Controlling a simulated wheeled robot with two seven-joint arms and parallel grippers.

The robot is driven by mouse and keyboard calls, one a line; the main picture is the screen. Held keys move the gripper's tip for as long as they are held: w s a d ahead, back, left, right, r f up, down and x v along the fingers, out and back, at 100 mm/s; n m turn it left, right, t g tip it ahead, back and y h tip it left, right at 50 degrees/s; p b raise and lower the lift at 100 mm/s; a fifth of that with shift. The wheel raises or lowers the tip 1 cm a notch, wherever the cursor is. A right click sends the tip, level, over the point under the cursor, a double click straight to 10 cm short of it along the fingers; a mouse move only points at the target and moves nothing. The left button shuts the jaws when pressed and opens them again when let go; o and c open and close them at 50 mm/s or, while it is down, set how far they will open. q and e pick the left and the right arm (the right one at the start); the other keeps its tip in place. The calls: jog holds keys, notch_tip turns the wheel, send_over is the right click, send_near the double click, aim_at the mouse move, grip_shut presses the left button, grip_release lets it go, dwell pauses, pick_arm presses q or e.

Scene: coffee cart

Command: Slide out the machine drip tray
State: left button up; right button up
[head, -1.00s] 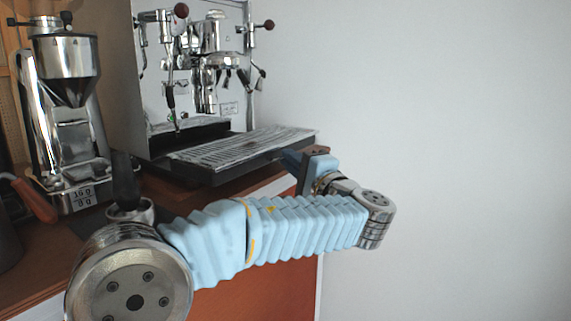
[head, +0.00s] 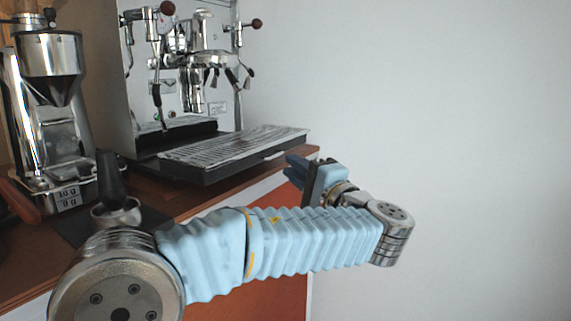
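The drip tray (head: 235,147) is a dark tray with a silver slatted grate. It sticks out from the base of the chrome espresso machine (head: 135,75), over the counter. My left arm reaches across the front, and its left gripper (head: 292,166) is by the tray's right front end, slightly below its edge. My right gripper is out of view.
A chrome grinder (head: 50,110) stands at the left. A portafilter-like tool with a black handle (head: 110,180) is on the counter (head: 160,200), partly behind my arm. A bare wall (head: 450,130) fills the right, with free space before it.

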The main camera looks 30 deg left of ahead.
pick_arm(q)
jog(key=v, duration=0.9)
jog(key=shift+d+b, duration=0.2)
jog(key=shift+b, duration=0.1)
jog(key=shift+s+f, duration=0.1)
jog(key=shift+s, duration=0.05)
jog(key=w+f+m+g+h, duration=0.2)
jog(key=f+m+h, duration=0.25)
jog(key=f, duration=1.25)
jog(key=w+f+m+g+h, duration=0.25)
jog(key=f+h, duration=0.25)
jog(key=f, duration=1.1)
jog(key=s+d+f+n+g+h, duration=0.1)
jog(key=s+f+n+h, duration=0.3)
jog(key=f, duration=0.6)
jog(key=s+d+f+n+g+h, duration=0.1)
jog(key=s+d+f+n+h, duration=0.2)
jog(key=s+f+n, duration=0.3)
jog(key=s+d+f+n+g+h+p, duration=0.1)
jog(key=s+d+f+n+h, duration=0.1)
jog(key=s+f+n+h, duration=0.3)
jog(key=s+f, duration=0.4)
jog(key=f, duration=0.6)
jog(key=shift+s+d+f+g, duration=0.2)
jog(key=shift+f+g, duration=0.05)
jog(key=shift+g, duration=0.1)
